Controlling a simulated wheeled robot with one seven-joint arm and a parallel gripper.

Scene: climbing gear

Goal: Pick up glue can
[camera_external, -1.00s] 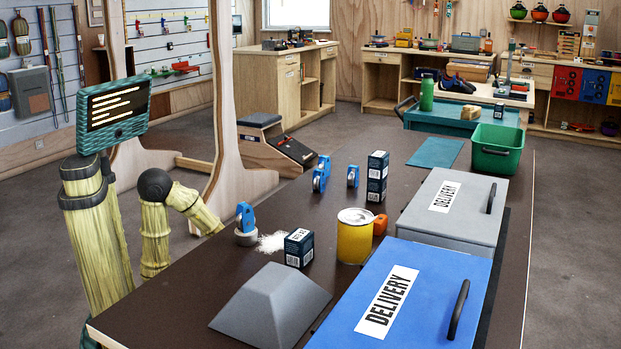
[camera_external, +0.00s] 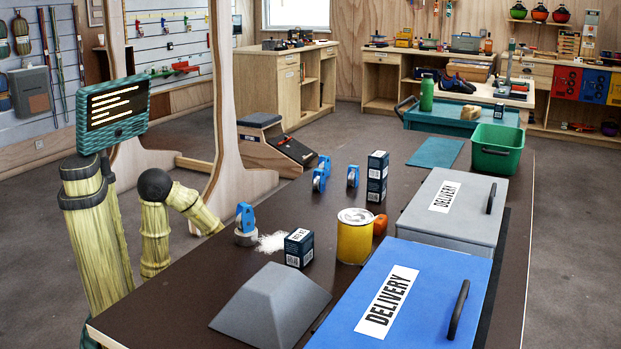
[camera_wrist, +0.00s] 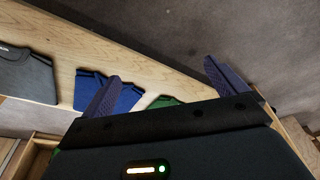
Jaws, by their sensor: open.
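The likely glue can is a yellow can (camera_external: 354,240) with a pale lid, upright on the dark table in the external view. It stands behind the blue delivery box, with a small orange thing close behind its right side. My gripper (camera_wrist: 162,69) shows in the wrist view, with its two dark purple fingers spread wide and nothing between them. My gripper does not show in the external view, where my arm reaches down beside the table's left edge. The can is not in the wrist view.
On the table (camera_external: 190,285) are a blue delivery box (camera_external: 440,270), a grey delivery box (camera_external: 415,215), a grey wedge-shaped block (camera_external: 270,305), a dark small box (camera_external: 299,248), blue pulley-like pieces (camera_external: 245,218) and white powder (camera_external: 271,242). The wrist view shows folded cloths (camera_wrist: 105,92) on wood.

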